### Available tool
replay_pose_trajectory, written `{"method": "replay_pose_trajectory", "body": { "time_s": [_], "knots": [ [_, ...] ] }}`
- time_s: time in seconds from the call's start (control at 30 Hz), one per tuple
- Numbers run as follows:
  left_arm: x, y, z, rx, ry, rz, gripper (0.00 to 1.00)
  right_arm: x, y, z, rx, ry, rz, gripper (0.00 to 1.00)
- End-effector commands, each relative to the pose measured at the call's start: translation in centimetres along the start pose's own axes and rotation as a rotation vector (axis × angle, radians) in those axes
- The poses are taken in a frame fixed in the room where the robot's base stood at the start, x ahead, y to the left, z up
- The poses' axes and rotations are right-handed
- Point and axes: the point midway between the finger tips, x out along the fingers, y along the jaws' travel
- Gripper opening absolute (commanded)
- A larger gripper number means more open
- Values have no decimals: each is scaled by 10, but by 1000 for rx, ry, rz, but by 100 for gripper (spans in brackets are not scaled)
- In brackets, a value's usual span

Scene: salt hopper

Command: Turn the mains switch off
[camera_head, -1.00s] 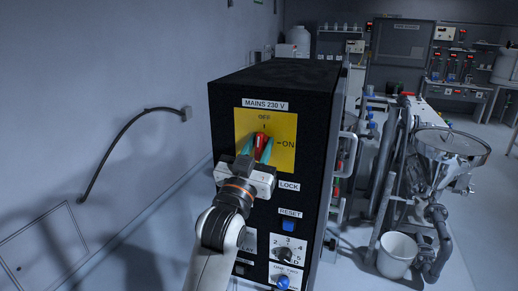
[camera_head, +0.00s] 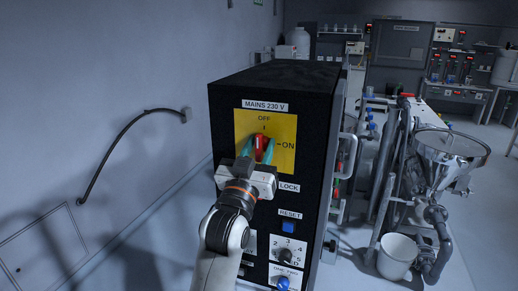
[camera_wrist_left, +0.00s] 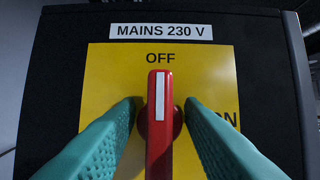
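The red mains switch handle (camera_head: 259,143) sits on a yellow plate (camera_head: 285,157) on the front of a black cabinet, under the label MAINS 230 V. In the left wrist view the red handle (camera_wrist_left: 160,118) stands upright, its white stripe pointing at OFF. The ON mark is to the right. My left gripper (camera_head: 258,147) is at the switch, with its teal fingers on either side of the handle. In the left wrist view the left gripper (camera_wrist_left: 160,112) is open, with a gap on both sides of the handle. My right gripper is out of view.
Below the switch are a blue RESET button (camera_head: 289,226), a rotary selector (camera_head: 288,254) and a lower blue knob (camera_head: 283,283). A steel hopper (camera_head: 445,160) and a white bucket (camera_head: 397,255) stand to the right. A cable runs along the left wall.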

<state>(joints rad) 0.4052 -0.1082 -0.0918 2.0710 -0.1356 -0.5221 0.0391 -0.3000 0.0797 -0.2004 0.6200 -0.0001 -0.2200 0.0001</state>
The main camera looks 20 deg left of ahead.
Motion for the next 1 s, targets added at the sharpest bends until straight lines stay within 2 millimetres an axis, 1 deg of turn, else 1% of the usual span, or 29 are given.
{"method": "replay_pose_trajectory", "body": {
  "time_s": [0.13, 0.23, 0.37, 0.5, 0.6, 0.7, 0.83, 1.0],
  "knots": [
    [-4, 0, -1, 1, -1, 0, 35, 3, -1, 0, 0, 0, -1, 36],
    [-16, 0, -2, 1, -2, 0, 35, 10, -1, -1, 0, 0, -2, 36],
    [-42, 0, -5, 1, -2, 0, 35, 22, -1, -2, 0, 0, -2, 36],
    [-73, 0, -5, 1, -1, 0, 35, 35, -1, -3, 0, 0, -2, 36],
    [-92, 0, -4, 1, -1, 0, 35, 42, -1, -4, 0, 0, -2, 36],
    [-107, 0, -3, 0, 1, 0, 35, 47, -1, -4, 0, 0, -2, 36],
    [-118, 0, -2, 0, 0, 0, 35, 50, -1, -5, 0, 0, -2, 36],
    [-120, 0, 0, 0, 1, 0, 35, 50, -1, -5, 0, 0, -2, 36]
  ]
}}
